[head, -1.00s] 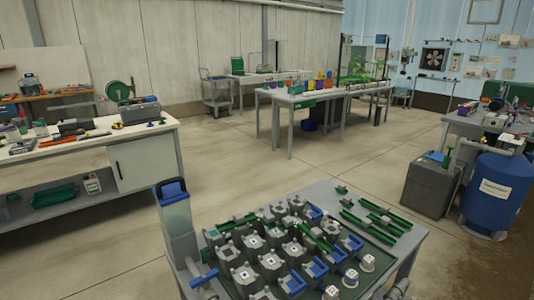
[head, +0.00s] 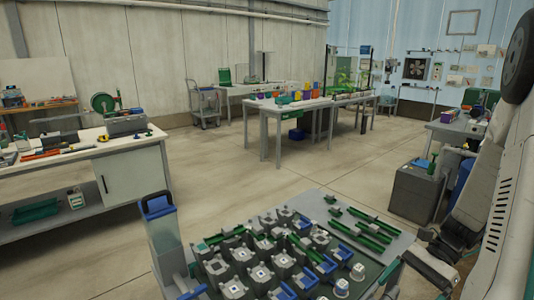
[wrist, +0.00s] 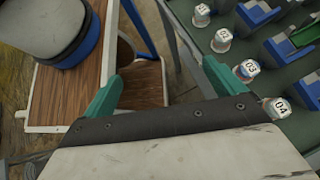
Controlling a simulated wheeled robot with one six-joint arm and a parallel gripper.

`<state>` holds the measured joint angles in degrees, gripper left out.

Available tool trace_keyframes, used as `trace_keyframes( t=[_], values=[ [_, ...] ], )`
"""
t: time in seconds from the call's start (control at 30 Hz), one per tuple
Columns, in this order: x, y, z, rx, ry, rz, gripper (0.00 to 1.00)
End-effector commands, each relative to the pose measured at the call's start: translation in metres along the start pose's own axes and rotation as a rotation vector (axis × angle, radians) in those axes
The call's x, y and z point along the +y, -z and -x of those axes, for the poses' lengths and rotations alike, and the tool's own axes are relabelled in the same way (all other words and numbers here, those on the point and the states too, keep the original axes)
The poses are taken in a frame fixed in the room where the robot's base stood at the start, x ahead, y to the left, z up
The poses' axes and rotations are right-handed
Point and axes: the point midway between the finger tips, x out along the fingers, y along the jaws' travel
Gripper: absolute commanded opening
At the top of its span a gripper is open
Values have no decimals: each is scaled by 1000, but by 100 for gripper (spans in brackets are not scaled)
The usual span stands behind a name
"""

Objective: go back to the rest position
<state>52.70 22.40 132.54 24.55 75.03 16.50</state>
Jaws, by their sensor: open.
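My gripper (wrist: 160,88) is open in the wrist view, with two teal fingers spread apart and nothing between them. In the head view my white arm comes in at the right edge, folded downward. A teal part of my gripper (head: 431,268) shows low at the right, beside the near right edge of the skid table. In the wrist view the fingers are over a wood-grained surface (wrist: 70,92) and the gap beside it. The right finger is close to small white-capped pieces, one numbered 03 (wrist: 247,70) and one 04 (wrist: 279,108).
The skid table (head: 400,244) carries grey blocks, blue-topped blocks and green rods (head: 360,228). A clear column with a blue handle (head: 160,225) stands at its left. A grey box (head: 415,192) is at the right. Open floor (head: 220,180) lies behind the table.

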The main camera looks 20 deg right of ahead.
Motion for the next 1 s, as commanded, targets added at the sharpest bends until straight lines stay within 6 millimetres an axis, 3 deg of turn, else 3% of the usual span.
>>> trace_keyframes(
  t=[0.03, 0.2, 0.6, 1.0],
  values=[
    [-1, -19, 2, 63, -51, 93, 95],
    [3, -69, 3, 241, -214, 380, 95],
    [24, -172, -4, 623, -529, 984, 95],
    [46, -253, -19, 870, -562, 1401, 95]
  ],
)
